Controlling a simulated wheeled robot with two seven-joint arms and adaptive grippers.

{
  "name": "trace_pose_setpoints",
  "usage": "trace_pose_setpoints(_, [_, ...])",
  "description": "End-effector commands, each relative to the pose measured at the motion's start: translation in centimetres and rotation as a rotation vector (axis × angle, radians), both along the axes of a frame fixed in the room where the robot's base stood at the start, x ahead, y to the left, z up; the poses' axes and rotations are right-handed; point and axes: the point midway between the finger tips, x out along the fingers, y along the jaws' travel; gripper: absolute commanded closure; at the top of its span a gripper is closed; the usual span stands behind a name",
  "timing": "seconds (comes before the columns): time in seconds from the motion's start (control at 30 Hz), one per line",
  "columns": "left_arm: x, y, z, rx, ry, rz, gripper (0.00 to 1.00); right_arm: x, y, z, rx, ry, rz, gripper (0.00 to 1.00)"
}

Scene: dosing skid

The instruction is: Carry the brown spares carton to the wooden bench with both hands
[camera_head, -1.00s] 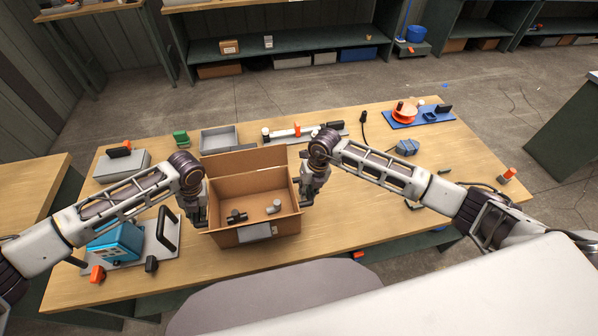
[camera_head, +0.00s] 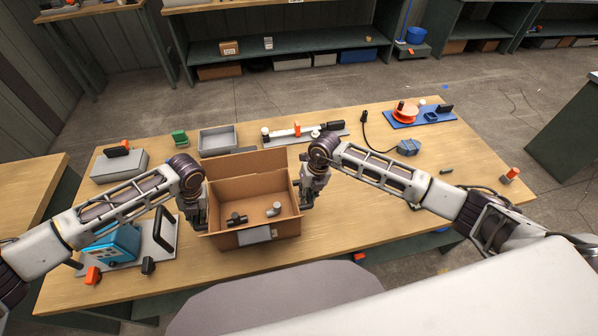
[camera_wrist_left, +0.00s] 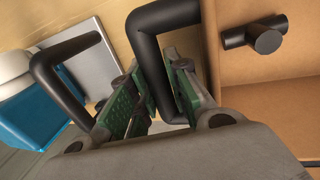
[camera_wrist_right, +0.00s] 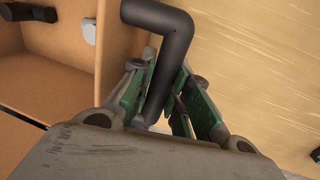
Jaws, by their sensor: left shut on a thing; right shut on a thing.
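The open brown carton (camera_head: 226,240) is upright over the wooden bench top (camera_head: 350,235), with its back flap raised. I cannot tell whether its base touches the wood. A dark pipe fitting (camera_head: 236,219) and a grey one (camera_head: 274,209) lie inside. My left gripper (camera_head: 201,217) is at the carton's left side, shut on a black bar handle (camera_wrist_left: 150,45). My right gripper (camera_head: 308,198) is at its right side, shut on the matching black handle (camera_wrist_right: 170,50). The fingertips are partly hidden behind the handles in the wrist views.
A blue device (camera_head: 115,243) on a handled grey plate stands close left of the carton. A grey tray (camera_head: 217,142) and a long fixture (camera_head: 315,134) lie behind it. A blue mat (camera_head: 420,117) is at the far right. Bare wood lies right of the carton.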

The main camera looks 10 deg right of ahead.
Motion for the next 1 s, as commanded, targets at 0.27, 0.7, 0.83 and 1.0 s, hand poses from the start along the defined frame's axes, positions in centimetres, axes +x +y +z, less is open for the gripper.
trace_pose_setpoints(0.27, [0.0, 0.2, 0.0, 0.003, 0.001, 0.002, 0.6, 0.0, -0.2, -0.1, -0.003, 0.0, -0.002, 0.6])
trace_pose_setpoints(0.7, [0.1, -0.1, 0.7, 0.0, -0.001, 0.001, 0.6, 0.0, 0.0, 0.0, -0.001, 0.0, 0.0, 0.6])
trace_pose_setpoints(0.83, [0.1, -0.4, 1.8, -0.002, -0.002, 0.001, 0.6, 0.0, 0.0, 0.0, 0.0, 0.0, 0.0, 0.6])
trace_pose_setpoints(1.0, [0.1, -0.8, 3.9, 0.0, -0.002, 0.0, 0.6, 0.0, 0.0, 0.0, 0.0, 0.0, 0.0, 0.6])
